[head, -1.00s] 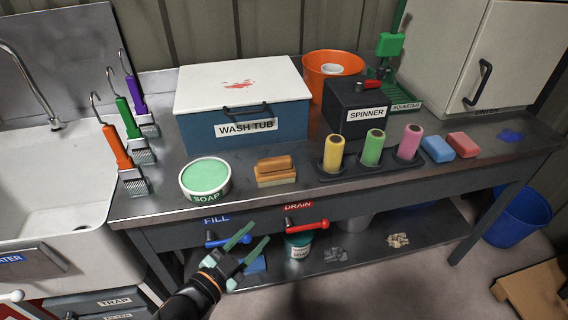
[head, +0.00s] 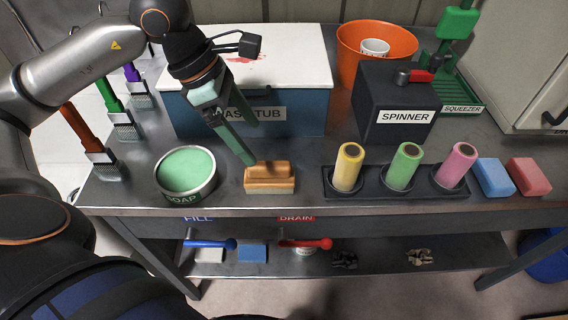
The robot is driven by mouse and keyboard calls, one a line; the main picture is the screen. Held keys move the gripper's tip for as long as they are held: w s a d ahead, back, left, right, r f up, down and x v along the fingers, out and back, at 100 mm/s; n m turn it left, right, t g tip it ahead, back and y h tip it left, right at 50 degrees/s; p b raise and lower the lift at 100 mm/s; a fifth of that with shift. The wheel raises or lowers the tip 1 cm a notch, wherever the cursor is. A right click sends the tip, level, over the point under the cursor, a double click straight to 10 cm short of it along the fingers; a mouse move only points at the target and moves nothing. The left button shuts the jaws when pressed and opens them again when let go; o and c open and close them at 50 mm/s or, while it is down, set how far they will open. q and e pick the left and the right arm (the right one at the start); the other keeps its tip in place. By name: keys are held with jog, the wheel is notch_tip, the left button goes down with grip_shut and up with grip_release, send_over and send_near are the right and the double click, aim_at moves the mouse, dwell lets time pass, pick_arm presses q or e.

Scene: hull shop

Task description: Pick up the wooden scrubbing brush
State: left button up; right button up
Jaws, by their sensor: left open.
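The wooden scrubbing brush (head: 270,183) lies on the metal bench, just right of the soap tin, with its wooden grip on top. My left gripper (head: 252,143) reaches in from the upper left, its green fingers pointing down, just above and behind the brush. The fingers are apart with nothing between them. One fingertip overlaps the brush's upper left edge in the picture; I cannot tell whether it touches. My right gripper is not in the picture.
The soap tin (head: 185,172) stands close left of the brush. The wash tub (head: 300,112) is behind it, with the spinner (head: 393,105) to the right. A dark tray (head: 391,189) of colored rollers is right of the brush. The bench's front edge (head: 300,207) is near.

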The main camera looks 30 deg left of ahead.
aim_at(275, 172)
pick_arm(q)
jog(key=b+x, duration=0.1)
jog(key=x, duration=0.2)
jog(key=b+x, duration=0.2)
jog(key=x, duration=0.1)
jog(key=shift+a+f, duration=0.15)
jog(key=shift+f, duration=0.1)
jog(key=shift+w+f, duration=0.1)
jog(key=shift+f, duration=0.35)
jog(key=b+x, duration=0.1)
jog(key=x, duration=0.3)
jog(key=shift+r+b, duration=0.1)
jog(key=shift+b, duration=0.3)
jog(key=shift+w+d+f, duration=0.1)
jog(key=shift+d+f, duration=0.25)
jog(key=shift+f, duration=0.15)
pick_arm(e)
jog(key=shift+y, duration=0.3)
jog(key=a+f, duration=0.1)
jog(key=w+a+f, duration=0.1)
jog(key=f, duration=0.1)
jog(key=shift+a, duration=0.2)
pick_arm(q)
jog(key=shift+c, duration=0.4)
jog(key=c, duration=1.4)
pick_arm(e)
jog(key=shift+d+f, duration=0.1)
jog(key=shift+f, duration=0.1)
pick_arm(q)
jog(key=shift+r, duration=0.15)
